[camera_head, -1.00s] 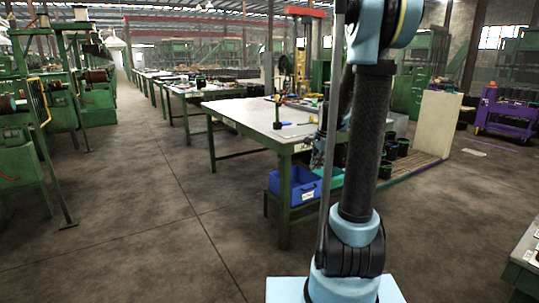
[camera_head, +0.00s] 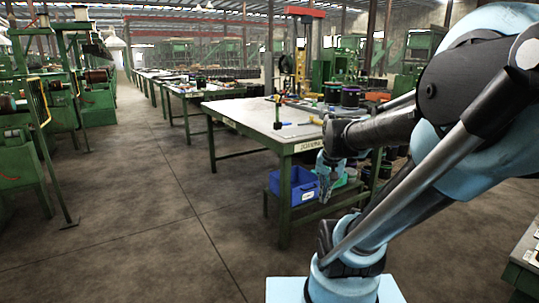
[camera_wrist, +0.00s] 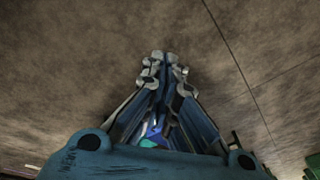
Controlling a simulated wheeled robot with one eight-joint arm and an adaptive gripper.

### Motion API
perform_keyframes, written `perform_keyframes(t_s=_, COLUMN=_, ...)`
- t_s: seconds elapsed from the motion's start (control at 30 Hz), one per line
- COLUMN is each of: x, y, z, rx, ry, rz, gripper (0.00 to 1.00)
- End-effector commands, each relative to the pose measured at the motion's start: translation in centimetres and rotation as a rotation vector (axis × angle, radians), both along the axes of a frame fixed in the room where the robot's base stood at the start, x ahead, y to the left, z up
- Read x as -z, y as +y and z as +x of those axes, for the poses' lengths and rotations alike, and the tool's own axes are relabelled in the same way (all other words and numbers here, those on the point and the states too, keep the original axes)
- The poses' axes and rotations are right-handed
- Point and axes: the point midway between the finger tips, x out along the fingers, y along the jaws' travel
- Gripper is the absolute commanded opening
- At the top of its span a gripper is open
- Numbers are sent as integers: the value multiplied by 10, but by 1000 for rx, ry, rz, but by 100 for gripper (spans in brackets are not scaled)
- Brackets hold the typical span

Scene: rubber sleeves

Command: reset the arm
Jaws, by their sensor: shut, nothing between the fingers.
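My gripper (camera_wrist: 156,68) points toward the bare floor in the wrist view. Its fingers meet at the tips, and nothing shows between them. In the head view my gripper (camera_head: 326,192) hangs low beside the front right part of the near table, partly in front of the blue bin's side. My arm is bent over on the right side of the head view and covers much of the area behind it.
A green-legged table (camera_head: 250,113) stands ahead with small tools on top. A blue bin (camera_head: 297,186) sits on a low shelf by its front leg. Green machines (camera_head: 20,140) line the left. The floor (camera_head: 150,200) between is clear.

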Motion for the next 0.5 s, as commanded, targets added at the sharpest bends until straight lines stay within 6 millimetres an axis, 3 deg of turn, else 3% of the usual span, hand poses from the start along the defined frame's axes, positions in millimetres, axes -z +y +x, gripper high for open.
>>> perform_keyframes(t_s=0.23, x=26, y=-1, z=-54, rx=-213, ry=4, rz=-62, gripper=0)
perform_keyframes(t_s=0.5, x=47, y=-4, z=-84, rx=-366, ry=8, rz=-107, gripper=0)
